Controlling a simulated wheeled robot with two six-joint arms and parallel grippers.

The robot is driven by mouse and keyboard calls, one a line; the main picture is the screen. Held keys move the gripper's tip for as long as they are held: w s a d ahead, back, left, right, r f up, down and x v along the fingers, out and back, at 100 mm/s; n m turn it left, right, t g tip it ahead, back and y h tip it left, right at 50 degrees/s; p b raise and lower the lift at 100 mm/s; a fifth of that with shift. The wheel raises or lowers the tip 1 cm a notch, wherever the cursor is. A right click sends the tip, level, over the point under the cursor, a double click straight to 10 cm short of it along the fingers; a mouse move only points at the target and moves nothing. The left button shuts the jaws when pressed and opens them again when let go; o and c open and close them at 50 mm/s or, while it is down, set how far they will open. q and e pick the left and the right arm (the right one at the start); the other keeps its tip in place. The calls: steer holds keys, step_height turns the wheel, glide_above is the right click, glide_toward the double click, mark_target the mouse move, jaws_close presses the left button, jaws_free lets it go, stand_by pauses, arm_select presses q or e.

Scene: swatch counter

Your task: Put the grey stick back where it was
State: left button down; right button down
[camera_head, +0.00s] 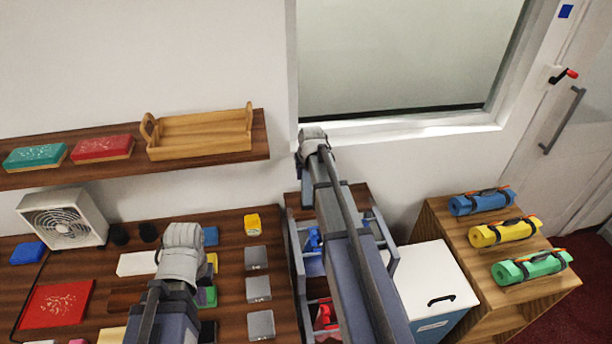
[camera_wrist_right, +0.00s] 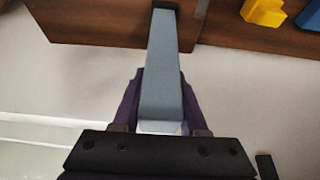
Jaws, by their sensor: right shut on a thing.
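The grey stick (camera_wrist_right: 160,70) shows in the right wrist view, long and flat-sided. My right gripper (camera_wrist_right: 161,84) is shut on it, with a dark purple finger on each side. The stick's far end overlaps a dark wooden surface (camera_wrist_right: 100,18); I cannot tell if it touches. In the head view my right arm (camera_head: 312,137) reaches towards the wall below the window, and the stick is hidden. My left arm's end (camera_head: 183,240) is over the counter (camera_head: 232,285); its fingers are hidden.
Grey squares (camera_head: 258,289), a yellow block (camera_head: 252,224) and a red panel (camera_head: 55,304) lie on the counter. A fan (camera_head: 62,218) stands at its back. A shelf (camera_head: 200,163) holds a wooden tray (camera_head: 200,134). A white box (camera_head: 432,275) and rolled mats (camera_head: 505,231) stand right.

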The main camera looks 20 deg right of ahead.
steer(key=shift+f, duration=0.2)
steer(key=shift+c, duration=2.2)
jaws_free()
steer(key=shift+r, duration=0.1)
steer(key=shift+p+v, duration=0.75)
steer(key=d+p+v, duration=0.1)
steer(key=p+v, duration=0.8)
steer(key=v, duration=0.1)
steer(key=shift+a+r+p, duration=0.4)
steer(key=shift+a, duration=0.05)
steer(key=shift+s, duration=0.1)
